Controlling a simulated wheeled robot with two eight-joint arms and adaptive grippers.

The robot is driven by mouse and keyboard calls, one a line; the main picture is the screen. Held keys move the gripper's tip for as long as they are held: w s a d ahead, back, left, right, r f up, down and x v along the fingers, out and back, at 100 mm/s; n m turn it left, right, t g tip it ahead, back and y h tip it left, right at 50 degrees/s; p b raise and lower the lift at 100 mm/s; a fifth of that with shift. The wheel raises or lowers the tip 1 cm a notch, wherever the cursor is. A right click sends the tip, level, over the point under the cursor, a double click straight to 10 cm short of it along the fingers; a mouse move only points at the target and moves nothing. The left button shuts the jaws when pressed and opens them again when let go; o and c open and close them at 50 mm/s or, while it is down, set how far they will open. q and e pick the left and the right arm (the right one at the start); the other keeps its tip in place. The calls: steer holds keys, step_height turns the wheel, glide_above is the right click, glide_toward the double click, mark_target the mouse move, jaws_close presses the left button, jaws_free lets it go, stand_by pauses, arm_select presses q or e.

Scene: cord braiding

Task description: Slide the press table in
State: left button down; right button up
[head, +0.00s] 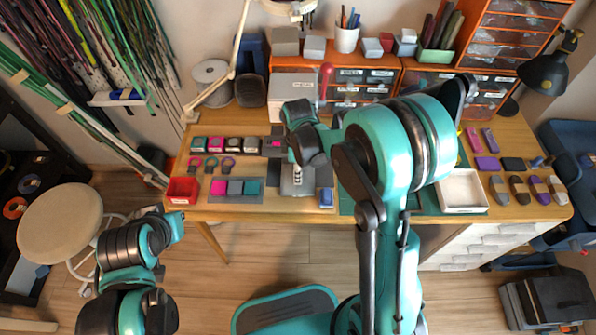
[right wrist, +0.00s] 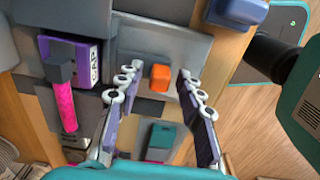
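In the head view the grey press plate (head: 297,188) lies at the front middle of the bench, partly hidden by my right arm. In the right wrist view a flat grey plate (right wrist: 190,45) carries a small orange block (right wrist: 160,77). The block shows between the spread fingers of my right gripper (right wrist: 157,72), with a gap on both sides. I cannot tell their heights. In the head view my right gripper (head: 298,172) is over the plate. My left gripper (head: 180,222) is off the bench at the left front; its fingers are too small to read.
A purple CAP box (right wrist: 85,62) with a pink cord end (right wrist: 66,105) is left of the fingers. A teal block (right wrist: 160,138) lies below the orange one. A red bin (head: 183,190) and a white tray (head: 463,191) stand on the bench. A desk lamp (head: 545,72) stands right.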

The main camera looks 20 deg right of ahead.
step_height(320, 180, up, 12)
stand_by(0.8)
